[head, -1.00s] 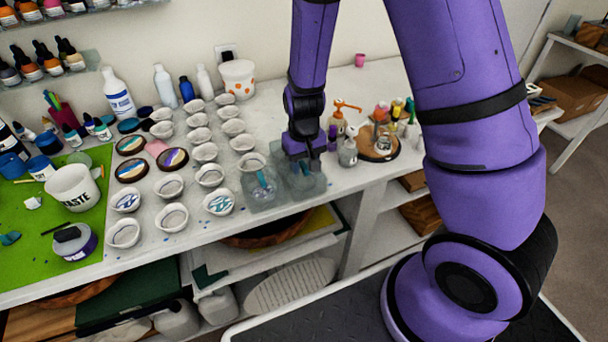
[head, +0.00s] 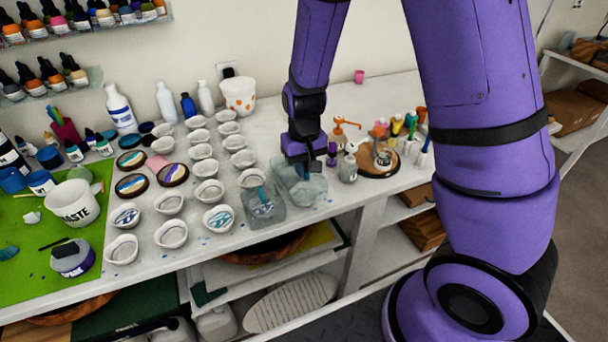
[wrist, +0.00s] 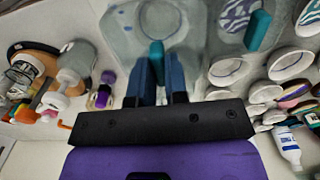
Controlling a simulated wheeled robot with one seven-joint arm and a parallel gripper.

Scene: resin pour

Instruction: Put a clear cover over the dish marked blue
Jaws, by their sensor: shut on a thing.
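My gripper (head: 300,163) is shut on the teal handle (wrist: 157,55) of a clear cover (head: 301,190), near the front edge of the bench. The held cover also fills the top middle of the wrist view (wrist: 125,35). A round outline shows through it; I cannot tell whether that is a dish beneath. A second clear cover (head: 262,207) with a teal handle stands just left of it, over a blue-and-white patterned dish (wrist: 238,14). Uncovered white dishes with blue patterns (head: 218,219) stand further left. I cannot tell which dish bears the blue mark.
Rows of white cups (head: 202,151) stand left of the covers. A pump bottle (head: 348,169) and a round wooden board (head: 378,168) with small bottles stand close on the right. A waste tub (head: 72,203) stands on the green mat (head: 30,265). The back right bench is mostly clear.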

